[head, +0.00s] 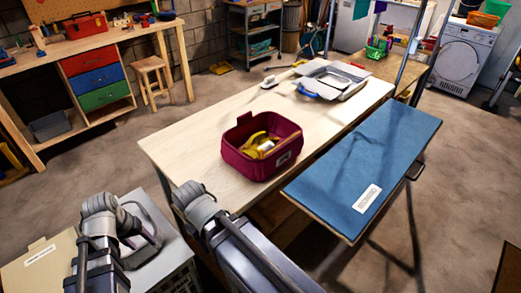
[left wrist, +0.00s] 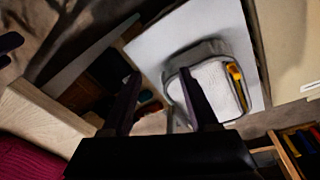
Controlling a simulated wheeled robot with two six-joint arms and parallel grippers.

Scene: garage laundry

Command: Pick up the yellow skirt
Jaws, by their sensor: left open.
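A yellow cloth (head: 259,146), which looks like the yellow skirt, lies crumpled inside a crimson basket (head: 240,165) with a whitish item among its folds. The basket stands on the pale wooden table. The basket also shows in the left wrist view (left wrist: 28,160), at the lower left corner, without the cloth visible. My left gripper (left wrist: 160,75) is open and empty, with its two dark fingers apart above a light cabinet top, left of the basket in the head view. Its fingertips cannot be made out clearly in the head view. My right gripper is not visible.
A blue folding board (head: 375,165) stands along the table's right side. A grey caddy (left wrist: 205,50) sits on the cabinet top below my left gripper. The table around the basket is clear.

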